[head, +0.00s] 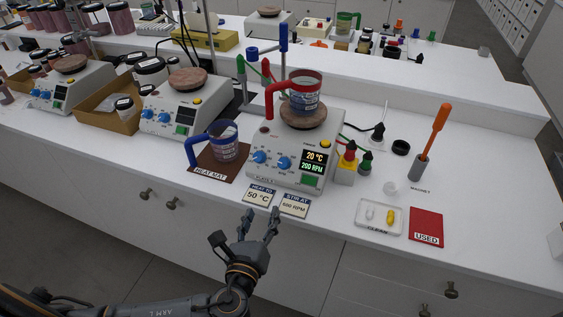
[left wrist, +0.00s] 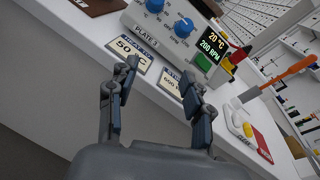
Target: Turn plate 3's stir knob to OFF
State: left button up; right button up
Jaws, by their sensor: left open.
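Plate 3 (head: 290,165) is a white hotplate stirrer on the bench, its display (head: 314,161) reading 20 °C and 200 RPM. Its two blue knobs are on the front: the left one (head: 260,157) and the right one, on the stir side (head: 284,163). The right knob also shows in the left wrist view (left wrist: 181,27). A red-handled beaker (head: 305,97) stands on its top plate. My left gripper (head: 260,217) is open and empty, in front of the bench edge, below and short of the knobs. My right gripper is not in view.
A blue-handled beaker (head: 225,145) stands on the heat mat (head: 212,172) at left. A clean tray (head: 379,229) and red USED mat (head: 426,227) lie at right.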

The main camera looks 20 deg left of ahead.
pick_arm(q)
notch_tip(320, 180, up, 3)
jog(key=m+t+h, duration=0.1)
jog(key=m+t, duration=0.1)
jog(key=m, duration=0.2)
jog(key=p, duration=0.3)
send_near(282, 164)
jog(key=shift+h, duration=0.3)
jog(key=w, duration=0.6)
jog(key=shift+w+a+r, duration=0.2)
jog(key=shift+w, duration=0.15)
jog(key=shift+w+f, duration=0.1)
jog(key=shift+w, duration=0.6)
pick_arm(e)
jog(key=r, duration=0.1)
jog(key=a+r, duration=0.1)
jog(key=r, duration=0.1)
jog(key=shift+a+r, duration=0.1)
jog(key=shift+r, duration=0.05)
pick_arm(q)
jog(key=shift+c, duration=0.4)
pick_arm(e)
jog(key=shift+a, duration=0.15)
pick_arm(q)
grip_shut()
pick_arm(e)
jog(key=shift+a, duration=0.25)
